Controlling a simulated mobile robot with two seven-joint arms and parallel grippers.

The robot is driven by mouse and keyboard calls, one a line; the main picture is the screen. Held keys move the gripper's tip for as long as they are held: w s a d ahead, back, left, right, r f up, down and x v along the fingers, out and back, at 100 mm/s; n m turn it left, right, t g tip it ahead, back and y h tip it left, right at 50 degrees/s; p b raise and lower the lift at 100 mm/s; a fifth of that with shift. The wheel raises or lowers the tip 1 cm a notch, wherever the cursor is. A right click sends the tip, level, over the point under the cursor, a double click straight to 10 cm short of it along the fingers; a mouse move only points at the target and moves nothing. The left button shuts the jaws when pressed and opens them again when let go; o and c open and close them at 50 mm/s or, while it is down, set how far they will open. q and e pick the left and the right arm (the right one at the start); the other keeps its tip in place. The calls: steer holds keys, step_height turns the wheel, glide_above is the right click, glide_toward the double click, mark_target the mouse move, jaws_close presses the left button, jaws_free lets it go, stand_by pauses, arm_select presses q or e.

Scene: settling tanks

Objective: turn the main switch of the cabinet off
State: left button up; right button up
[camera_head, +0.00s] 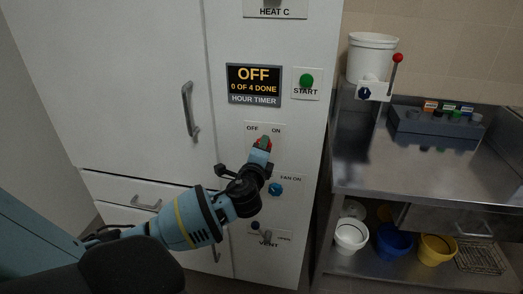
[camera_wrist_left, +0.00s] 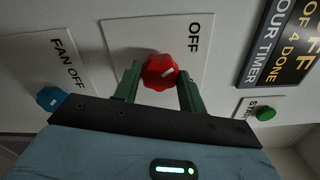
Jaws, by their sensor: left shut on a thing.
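The main switch is a red knob (camera_wrist_left: 157,70) on a white plate (camera_head: 250,127) of the cabinet, with OFF at upper left and ON at upper right. My left gripper (camera_head: 263,146) is shut on the knob, a green finger on each side of it. The knob's white mark points mostly up the cabinet, tilted slightly toward the OFF side. In the wrist view the OFF label (camera_wrist_left: 194,36) is clear, and the ON label is hidden. My right gripper is not in view.
Above the switch are an hour timer (camera_head: 254,84) reading OFF, 0 OF 4 DONE, and a green START button (camera_head: 307,80). Below are a blue fan knob (camera_head: 276,189) and a vent control (camera_head: 267,236). A steel bench (camera_head: 360,165) stands at the right.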

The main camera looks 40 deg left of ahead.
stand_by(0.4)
arm_select(q)
steer(key=o, duration=1)
steer(key=v, duration=0.7)
steer(key=shift+s+d, duration=0.2)
steer(key=shift+s, duration=0.15)
steer(key=shift+f, duration=0.1)
